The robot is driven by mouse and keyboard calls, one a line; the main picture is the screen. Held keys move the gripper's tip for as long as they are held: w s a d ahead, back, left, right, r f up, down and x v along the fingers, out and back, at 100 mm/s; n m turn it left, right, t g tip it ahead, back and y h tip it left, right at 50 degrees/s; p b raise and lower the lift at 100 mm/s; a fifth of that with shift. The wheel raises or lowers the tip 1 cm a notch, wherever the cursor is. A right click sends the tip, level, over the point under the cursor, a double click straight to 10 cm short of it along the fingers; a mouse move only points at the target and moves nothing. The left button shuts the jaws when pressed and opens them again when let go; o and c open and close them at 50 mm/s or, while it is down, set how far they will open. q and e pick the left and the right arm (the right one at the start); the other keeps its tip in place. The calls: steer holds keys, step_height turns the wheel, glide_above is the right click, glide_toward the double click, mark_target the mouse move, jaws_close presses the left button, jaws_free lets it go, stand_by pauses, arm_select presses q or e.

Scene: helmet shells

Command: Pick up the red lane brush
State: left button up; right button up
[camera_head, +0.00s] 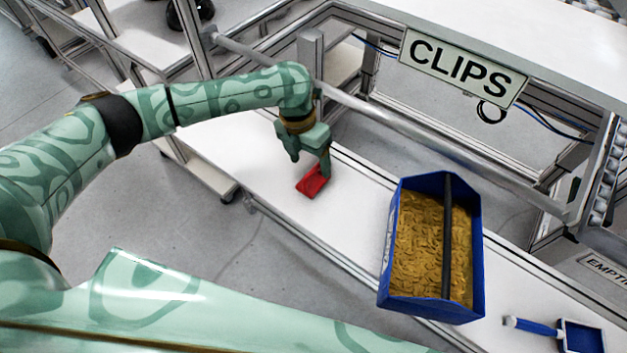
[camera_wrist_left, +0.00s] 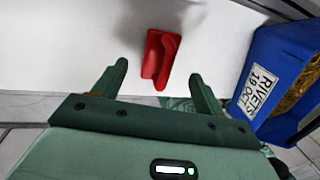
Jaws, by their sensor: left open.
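The red lane brush (camera_head: 312,181) lies on the white shelf surface (camera_head: 355,206) below my left gripper. My left gripper (camera_head: 311,166) is open and points down over it, with one finger in front of part of the brush in the head view. In the left wrist view the red brush (camera_wrist_left: 158,58) lies just beyond the fingertips and roughly midway between them. The left gripper (camera_wrist_left: 158,78) shows two spread green fingers with nothing between them. I cannot tell the exact height of the fingertips above the shelf. My right gripper is not in view.
A blue bin (camera_head: 389,262) of brass-coloured pieces stands on the shelf to the right; its label in the left wrist view reads RIVETS (camera_wrist_left: 259,90). A blue dustpan-like tool (camera_head: 538,328) lies farther right. A rail with a CLIPS sign (camera_head: 462,68) runs behind.

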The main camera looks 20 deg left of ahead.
mark_target(312, 171)
arm_select(q)
steer(key=f, duration=0.5)
steer(key=shift+s+d+f, duration=0.1)
steer(key=shift+s+d, duration=0.15)
steer(key=shift+d, duration=0.15)
steer(key=c, duration=1.2)
steer(key=shift+r, duration=0.65)
steer(key=s+r, duration=0.1)
steer(key=r, duration=0.1)
steer(key=s+r+p, duration=0.1)
steer(key=r, duration=0.2)
steer(key=s+d+r, duration=0.1)
steer(key=r, duration=0.1)
steer(key=shift+s+d+r+p, duration=0.1)
steer(key=shift+s+r+p, duration=0.05)
steer(key=shift+s+p, duration=0.25)
steer(key=s+d+r, duration=0.1)
steer(key=s, duration=0.2)
steer(key=s+d+r, duration=0.1)
steer(key=s+r, duration=0.1)
steer(key=s, duration=0.1)
steer(key=s+r+p, duration=0.1)
steer(key=s, duration=0.2)
steer(key=shift+s+d+r, duration=0.3)
steer(key=shift+s+d, duration=0.05)
steer(key=shift+d, duration=0.05)
steer(key=o, duration=0.6)
steer(key=shift+c, duration=0.2)
steer(key=c, duration=0.3)
